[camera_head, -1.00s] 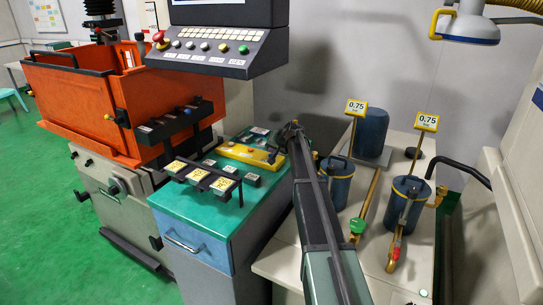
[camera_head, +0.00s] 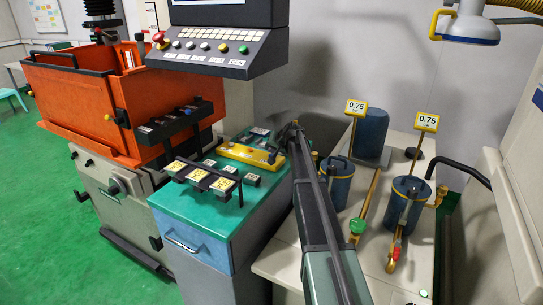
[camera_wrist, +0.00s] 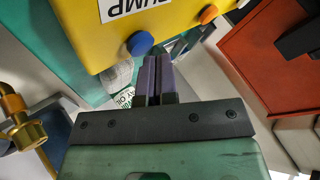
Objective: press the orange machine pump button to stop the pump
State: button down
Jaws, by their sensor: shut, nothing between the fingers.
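The yellow pump box (camera_wrist: 108,25) shows in the wrist view with a white label reading PUMP. An orange button (camera_wrist: 208,14) sits on its edge at the right, and a blue button (camera_wrist: 139,43) sits further left. My gripper (camera_wrist: 157,60) is shut and empty. Its dark fingertips appear below the blue button and to the lower left of the orange one, apart from the orange one. I cannot tell whether they touch the box. In the head view the yellow box (camera_head: 246,154) lies on the teal cabinet top, and my arm partly hides the area beside it.
A control panel (camera_head: 212,49) overhangs the back of the teal cabinet (camera_head: 187,212). Yellow-tagged holders (camera_head: 200,178) stand at the cabinet's front. The orange tank (camera_head: 75,97) is at the left. Blue canisters and pipes (camera_head: 368,200) crowd the bench at the right.

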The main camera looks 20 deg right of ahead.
dwell(0.3)
jog(key=shift+f+b, duration=0.45)
jog(key=shift+b, duration=0.05)
jog(key=shift+r+p, duration=0.4)
jog(key=shift+p, duration=0.05)
notch_tip(320, 180, up, 6)
jog(key=p, duration=0.6)
jog(key=shift+r, duration=0.2)
jog(key=shift+f, duration=0.15)
